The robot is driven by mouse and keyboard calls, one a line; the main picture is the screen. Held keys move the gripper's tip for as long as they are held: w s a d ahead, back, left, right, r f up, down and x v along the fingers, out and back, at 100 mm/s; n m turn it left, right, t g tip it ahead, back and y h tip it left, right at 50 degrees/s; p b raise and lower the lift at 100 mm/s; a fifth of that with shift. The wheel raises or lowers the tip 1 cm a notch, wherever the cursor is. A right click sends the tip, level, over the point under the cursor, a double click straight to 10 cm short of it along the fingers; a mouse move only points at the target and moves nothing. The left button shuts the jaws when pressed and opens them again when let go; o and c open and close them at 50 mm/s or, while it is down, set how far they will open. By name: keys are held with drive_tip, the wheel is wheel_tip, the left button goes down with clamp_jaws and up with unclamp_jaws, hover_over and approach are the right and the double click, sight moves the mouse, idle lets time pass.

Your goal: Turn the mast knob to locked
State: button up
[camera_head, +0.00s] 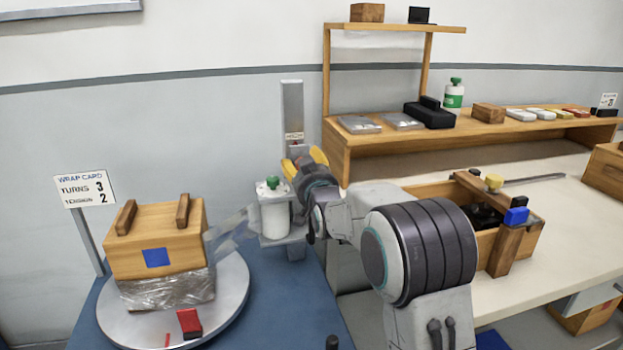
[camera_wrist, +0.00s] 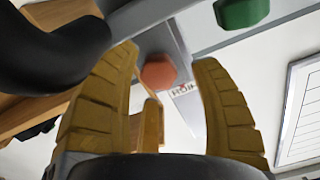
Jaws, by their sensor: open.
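The mast (camera_head: 292,105) is a grey upright post behind the turntable's right side. In the wrist view an orange-red, many-sided knob (camera_wrist: 158,72) shows against the grey mast (camera_wrist: 165,38), between my fingertips. My gripper (camera_head: 303,162) is at the mast, with its yellow fingers open. In the wrist view my gripper (camera_wrist: 167,60) has one finger on each side of the knob, and I cannot tell whether either touches it. The knob is hidden by my gripper in the head view. A label (camera_wrist: 186,98) sits beside it, its letters partly covered.
A white film roll (camera_head: 275,215) with a green knob (camera_head: 272,183) stands just left of my gripper. Film runs from it to a wrapped wooden crate (camera_head: 157,240) on the round turntable (camera_head: 236,290). A wooden shelf bench (camera_head: 362,140) stands close on the right.

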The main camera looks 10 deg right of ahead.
drive_tip(key=s, duration=1)
drive_tip(key=shift+s, duration=0.3)
drive_tip(key=shift+o, duration=0.3)
drive_tip(key=w+p, duration=0.1)
drive_tip(key=w, duration=0.1)
drive_tip(key=w+n+p, duration=0.1)
drive_tip(key=shift+w+r+n, duration=0.15)
drive_tip(key=shift+w+n, duration=0.15)
drive_tip(key=shift+w, duration=0.05)
drive_tip(key=shift+c, duration=0.3)
drive_tip(key=shift+w+n, duration=0.3)
drive_tip(key=shift+w, duration=0.35)
drive_tip(key=shift+w+f+p, duration=0.2)
drive_tip(key=shift+w+p, duration=0.3)
drive_tip(key=shift+w, duration=2.9)
